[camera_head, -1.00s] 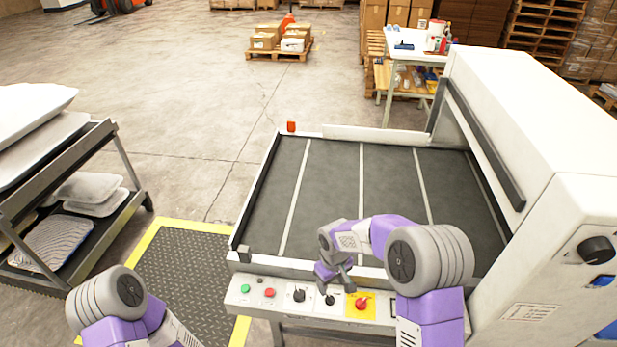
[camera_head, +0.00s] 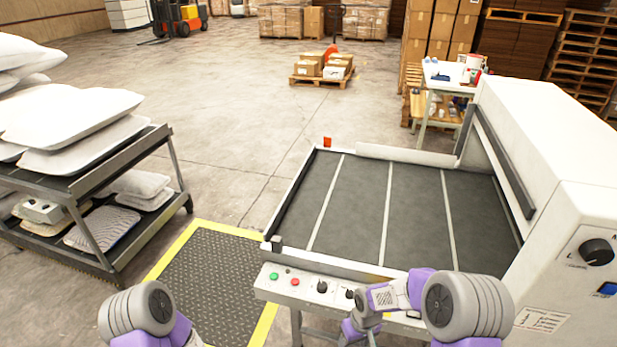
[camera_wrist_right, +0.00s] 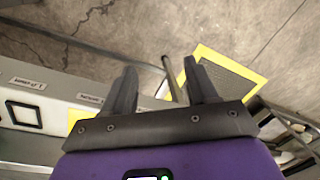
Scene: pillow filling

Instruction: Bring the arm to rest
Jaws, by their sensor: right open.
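My right arm (camera_head: 465,305) comes in at the bottom right of the head view, bent in front of the machine's control panel. Its gripper points down near the panel's front and is mostly cut off by the lower edge there. In the right wrist view my right gripper (camera_wrist_right: 162,85) has its two dark fingers apart with nothing between them. Below it show the panel side, a table leg and the floor. My left arm (camera_head: 140,312) shows only as a shoulder part at the bottom left; its gripper is out of view.
The machine's dark belt (camera_head: 400,210) is empty. Its control panel (camera_head: 310,287) has buttons and knobs close to my right arm. A rack (camera_head: 175,170) with white pillows (camera_head: 75,118) stands left. A yellow-edged mat (camera_head: 205,285) lies between them. Open floor (camera_head: 230,110) is beyond.

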